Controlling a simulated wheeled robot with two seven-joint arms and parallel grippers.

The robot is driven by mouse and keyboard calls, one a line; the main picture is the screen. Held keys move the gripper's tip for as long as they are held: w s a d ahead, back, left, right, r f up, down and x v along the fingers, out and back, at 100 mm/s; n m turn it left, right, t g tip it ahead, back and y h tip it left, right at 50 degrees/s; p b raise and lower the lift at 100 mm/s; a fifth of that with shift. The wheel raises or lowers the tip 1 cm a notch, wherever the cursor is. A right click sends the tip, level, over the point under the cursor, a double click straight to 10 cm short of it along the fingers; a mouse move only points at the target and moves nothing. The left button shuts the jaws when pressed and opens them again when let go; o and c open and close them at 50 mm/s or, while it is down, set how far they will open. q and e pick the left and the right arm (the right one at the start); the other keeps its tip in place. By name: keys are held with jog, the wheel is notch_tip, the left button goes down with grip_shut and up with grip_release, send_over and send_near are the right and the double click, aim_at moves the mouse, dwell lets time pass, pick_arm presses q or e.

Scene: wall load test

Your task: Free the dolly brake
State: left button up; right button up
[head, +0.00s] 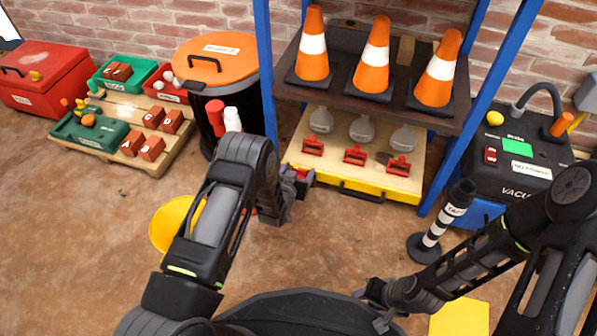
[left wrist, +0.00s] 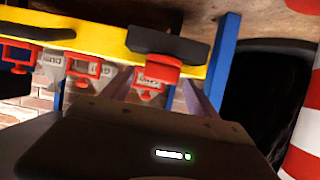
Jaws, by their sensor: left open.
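A yellow-edged dolly (head: 400,187) stands under the shelf, with a black handle on its front. At its left front corner is a black block with a red tab, the brake (head: 303,174), partly hidden by my left gripper (head: 287,192). In the left wrist view the brake (left wrist: 168,46) shows as a black block with a red tab on the yellow edge. My left gripper (left wrist: 157,80) is open there, its two fingers pointing toward the brake with nothing between them. My right gripper (head: 374,303) is low in the head view; its jaw opening is unclear.
Grey weights and red clamps (head: 355,155) sit on the dolly. Orange cones (head: 373,55) stand on the shelf above, between blue posts (head: 267,80). A barrel (head: 220,70) is at left, a striped post (head: 440,225) and a vacuum (head: 520,150) at right. Floor in front is mostly clear.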

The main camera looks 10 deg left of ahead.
pick_arm(q)
jog(key=c, duration=1.4)
jog(key=shift+o, duration=0.2)
jog(key=shift+a+m+h, duration=0.1)
jog(key=shift+m+h, duration=0.2)
jog(key=m+h, duration=0.3)
jog(key=shift+a+g, duration=0.3)
jog(key=shift+g, duration=0.1)
jog(key=shift+w+a+m+g+h, duration=0.15)
jog(key=shift+m+g+h, duration=1.05)
jog(key=shift+m+h, duration=0.8)
jog(key=o, duration=1.4)
jog(key=shift+c, duration=0.2)
